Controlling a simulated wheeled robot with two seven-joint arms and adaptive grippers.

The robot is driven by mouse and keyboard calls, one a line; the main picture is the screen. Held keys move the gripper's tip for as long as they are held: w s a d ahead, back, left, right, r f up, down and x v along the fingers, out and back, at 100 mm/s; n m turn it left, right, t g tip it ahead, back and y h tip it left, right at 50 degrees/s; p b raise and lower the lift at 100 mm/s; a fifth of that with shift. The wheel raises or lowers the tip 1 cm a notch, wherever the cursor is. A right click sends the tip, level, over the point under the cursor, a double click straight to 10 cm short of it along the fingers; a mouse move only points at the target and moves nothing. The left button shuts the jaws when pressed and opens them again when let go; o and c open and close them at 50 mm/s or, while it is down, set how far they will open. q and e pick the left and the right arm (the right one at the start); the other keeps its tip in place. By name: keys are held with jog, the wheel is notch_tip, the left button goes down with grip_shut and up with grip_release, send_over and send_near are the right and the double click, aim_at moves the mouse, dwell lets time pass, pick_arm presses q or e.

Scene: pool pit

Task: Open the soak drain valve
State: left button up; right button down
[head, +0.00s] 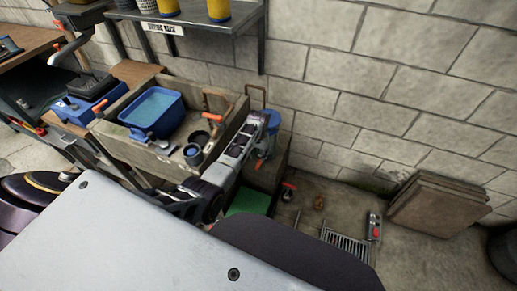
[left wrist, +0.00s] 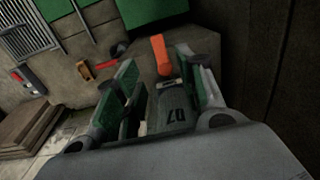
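An orange lever handle (left wrist: 160,55) shows in the left wrist view near the tips of my left gripper (left wrist: 160,72). The fingers, with green pads, stand apart on either side of it; I cannot tell whether they touch it. In the head view my left gripper (head: 246,134) is by the right end of the stone sink (head: 226,133), near a blue container (head: 271,121). An orange-red handle (head: 260,163) shows just below it; it seems to be the same lever. Another orange handle (head: 213,117) is on the sink. My right gripper is not in view.
A green mat (head: 250,199), a red-handled item (head: 289,188), a metal grate (head: 345,244) and stacked slabs (head: 435,204) are on the floor. A block wall stands behind.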

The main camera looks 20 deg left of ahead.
pick_arm(q)
jog(key=shift+r, duration=2.25)
jog(key=s+m+t, duration=0.1)
jog(key=s, duration=1.1)
jog(key=s+d+r+m+t, duration=0.1)
jog(key=s+d+r, duration=0.2)
jog(key=s+r, duration=0.45)
jog(key=s+d+r+m+t, duration=0.1)
jog(key=s+d+r+t, duration=0.2)
jog(key=s, duration=0.7)
notch_tip(320, 180, down, 32)
jog(key=s+a+g, duration=0.2)
jog(key=a+g, duration=0.1)
jog(key=s+a+f, duration=0.4)
jog(key=s+f, duration=0.5)
jog(key=s, duration=0.1)
jog(key=s+a+f, duration=0.3)
jog(key=s+f, duration=0.7)
jog(key=shift+s+a+g+y, duration=0.25)
jog(key=shift+a+g+y, duration=0.05)
jog(key=shift+a+y, duration=0.1)
